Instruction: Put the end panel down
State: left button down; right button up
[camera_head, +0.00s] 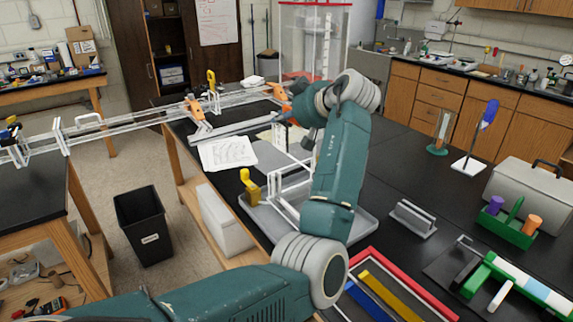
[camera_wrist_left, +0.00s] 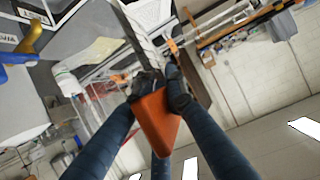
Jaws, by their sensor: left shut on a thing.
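My left gripper (camera_head: 286,114) reaches over the far part of the black bench, its fingers partly hidden behind my wrist. In the left wrist view the gripper (camera_wrist_left: 160,88) is shut on an orange piece (camera_wrist_left: 156,122). I cannot tell whether this piece belongs to the end panel. A long pale extrusion frame (camera_head: 130,120) with orange brackets (camera_head: 197,111) runs from the left table to the bench near my gripper. Its contact with the gripper is hidden. A smaller pale frame (camera_head: 284,190) stands on a grey tray (camera_head: 358,226), partly behind my arm. My right gripper is out of view.
A red-edged tray (camera_head: 420,283), green caddy (camera_head: 506,222) and grey toolbox (camera_head: 535,192) are at right. A black bin (camera_head: 142,224) stands on the floor between the tables.

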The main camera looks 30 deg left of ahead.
pick_arm(q)
notch_tip(320, 180, down, 15)
jog(key=p, duration=0.1)
jog(key=shift+w+r+p, duration=0.15)
jog(key=shift+w+p, duration=0.2)
jog(key=shift+w, duration=0.1)
jog(key=c, duration=1.8)
grip_release()
jog(key=shift+a, duration=0.1)
jog(key=shift+o, duration=0.2)
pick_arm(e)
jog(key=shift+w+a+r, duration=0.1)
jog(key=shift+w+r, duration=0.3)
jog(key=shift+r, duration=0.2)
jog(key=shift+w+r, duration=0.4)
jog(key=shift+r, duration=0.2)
pick_arm(q)
jog(key=shift+r, duration=0.1)
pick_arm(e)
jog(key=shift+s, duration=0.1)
